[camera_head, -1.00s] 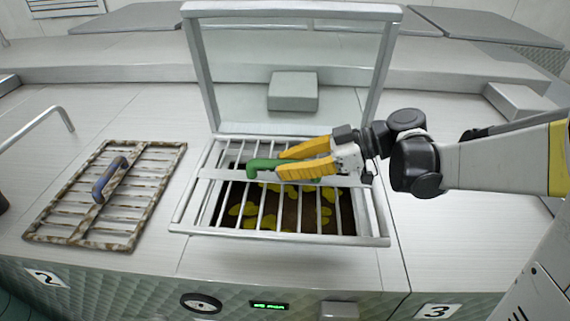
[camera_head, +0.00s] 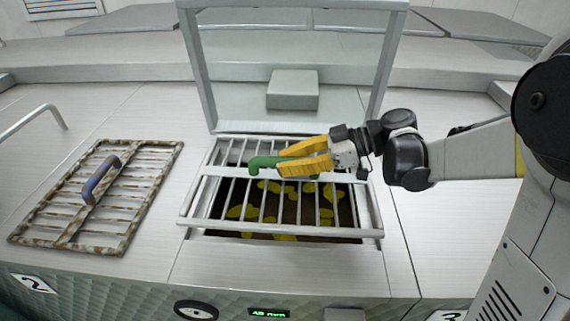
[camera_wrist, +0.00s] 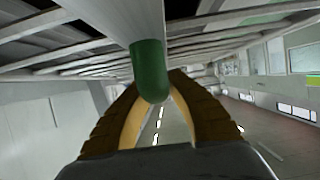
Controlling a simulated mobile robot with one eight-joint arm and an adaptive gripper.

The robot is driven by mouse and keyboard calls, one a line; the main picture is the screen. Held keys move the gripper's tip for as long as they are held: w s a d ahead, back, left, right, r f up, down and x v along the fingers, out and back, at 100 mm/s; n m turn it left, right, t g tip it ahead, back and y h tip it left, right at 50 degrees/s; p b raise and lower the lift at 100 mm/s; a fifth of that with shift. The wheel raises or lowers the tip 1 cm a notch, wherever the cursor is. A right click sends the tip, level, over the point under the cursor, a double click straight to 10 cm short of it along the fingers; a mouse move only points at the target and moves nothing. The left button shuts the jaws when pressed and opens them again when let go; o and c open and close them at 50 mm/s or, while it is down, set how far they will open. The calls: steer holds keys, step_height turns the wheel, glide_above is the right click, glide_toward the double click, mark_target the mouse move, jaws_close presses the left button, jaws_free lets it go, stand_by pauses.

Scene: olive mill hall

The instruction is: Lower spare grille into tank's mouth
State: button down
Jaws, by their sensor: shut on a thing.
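The spare grille (camera_head: 225,174), pale metal with a green handle (camera_head: 262,162), hangs over the tank's mouth (camera_head: 215,211), a dark opening with yellow patches inside. My gripper (camera_head: 282,163) is shut on the green handle; its yellow fingers come from the right. In the wrist view, the handle (camera_wrist: 150,68) sits between the fingers (camera_wrist: 153,95), with the grille's pale bars behind it. A dark strip of the mouth shows past the grille's front bar. The grille looks raised above the rim; the exact gap cannot be told.
A rusty grille (camera_head: 75,222) with a blue-grey handle lies on the deck at left. A raised frame (camera_head: 199,70), seemingly an open lid, stands behind the mouth. A grey block (camera_head: 292,90) shows through it. A lit display (camera_head: 269,313) is on the front panel.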

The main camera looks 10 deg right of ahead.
mark_target(332, 170)
steer(key=w+f, duration=0.1)
steer(key=w+f+b, duration=0.1)
steer(key=f, duration=0.1)
steer(key=shift+d+b, duration=0.15)
steer(key=shift+b, duration=0.15)
steer(key=shift+w+d+f+b, duration=0.1)
steer(key=shift+w+f+b, duration=0.3)
steer(key=shift+f, duration=0.25)
steer(key=shift+w+d+f+b, duration=0.1)
steer(key=shift+w+f+b, duration=0.25)
steer(key=shift+f, duration=0.3)
steer(key=shift+f+b, duration=1.75)
steer(key=shift+f, duration=0.15)
steer(key=c, duration=1.4)
jaws_free()
steer(key=shift+o, duration=0.2)
steer(key=v, duration=1.2)
steer(key=shift+r, duration=0.1)
